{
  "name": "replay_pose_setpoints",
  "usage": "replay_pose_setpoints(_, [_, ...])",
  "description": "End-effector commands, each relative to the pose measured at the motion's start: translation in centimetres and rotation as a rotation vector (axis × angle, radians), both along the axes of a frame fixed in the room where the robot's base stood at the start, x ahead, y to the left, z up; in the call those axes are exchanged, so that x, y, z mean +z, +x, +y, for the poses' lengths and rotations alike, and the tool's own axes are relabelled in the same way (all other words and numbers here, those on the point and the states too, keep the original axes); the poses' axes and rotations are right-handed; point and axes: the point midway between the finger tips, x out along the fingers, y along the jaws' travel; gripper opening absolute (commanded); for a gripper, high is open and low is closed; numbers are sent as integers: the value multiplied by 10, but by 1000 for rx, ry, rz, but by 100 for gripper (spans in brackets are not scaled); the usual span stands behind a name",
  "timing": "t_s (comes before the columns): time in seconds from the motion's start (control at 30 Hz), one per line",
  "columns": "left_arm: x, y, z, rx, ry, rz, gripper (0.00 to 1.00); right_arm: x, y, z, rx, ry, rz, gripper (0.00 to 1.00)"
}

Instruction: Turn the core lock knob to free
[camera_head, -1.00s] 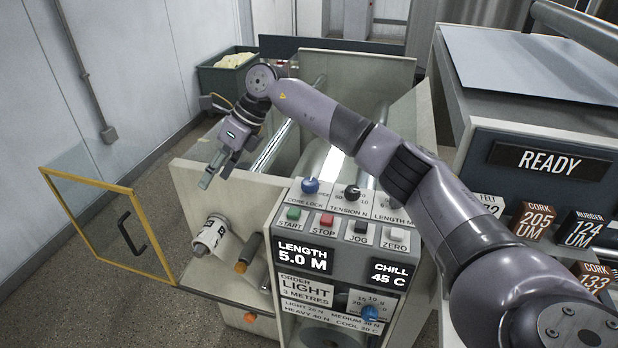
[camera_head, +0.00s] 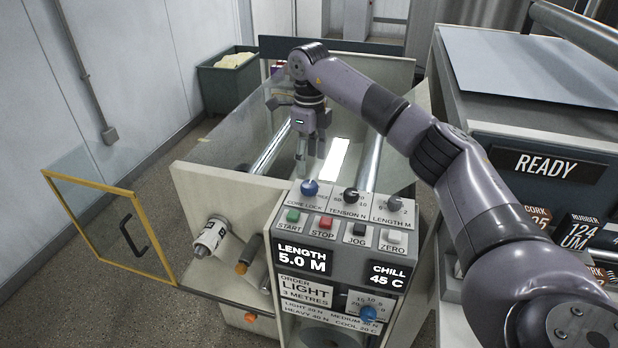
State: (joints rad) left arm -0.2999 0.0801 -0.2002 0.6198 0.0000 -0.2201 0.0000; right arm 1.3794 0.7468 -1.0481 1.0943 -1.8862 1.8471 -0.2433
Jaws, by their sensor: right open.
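The blue core lock knob (camera_head: 310,188) sits at the top left of the control panel (camera_head: 372,237), above the printed words CORE LOCK. Its pointer direction is too small to tell. My right gripper (camera_head: 309,168) points down just above and behind the knob, with its fingers open. I cannot tell whether a fingertip touches the knob; nothing shows between the fingers. My left gripper is not in view.
START, STOP, JOG and ZERO buttons lie in front. A yellow-framed door (camera_head: 176,262) stands open at left. A cabinet with a READY display (camera_head: 548,163) is at right.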

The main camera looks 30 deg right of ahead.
Motion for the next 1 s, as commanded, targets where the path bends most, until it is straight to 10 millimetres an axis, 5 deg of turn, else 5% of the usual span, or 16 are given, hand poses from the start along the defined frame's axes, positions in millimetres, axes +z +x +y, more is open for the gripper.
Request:
replay_pose_setpoints(0.4, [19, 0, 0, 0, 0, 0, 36, -67, 0, 1, 1, 2, 1, 56])
replay_pose_setpoints(0.8, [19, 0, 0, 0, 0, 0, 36, -75, 0, 1, 1, 1, 0, 55])
replay_pose_setpoints(1.0, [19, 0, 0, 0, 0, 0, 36, -75, 0, 1, 1, 1, 0, 42])
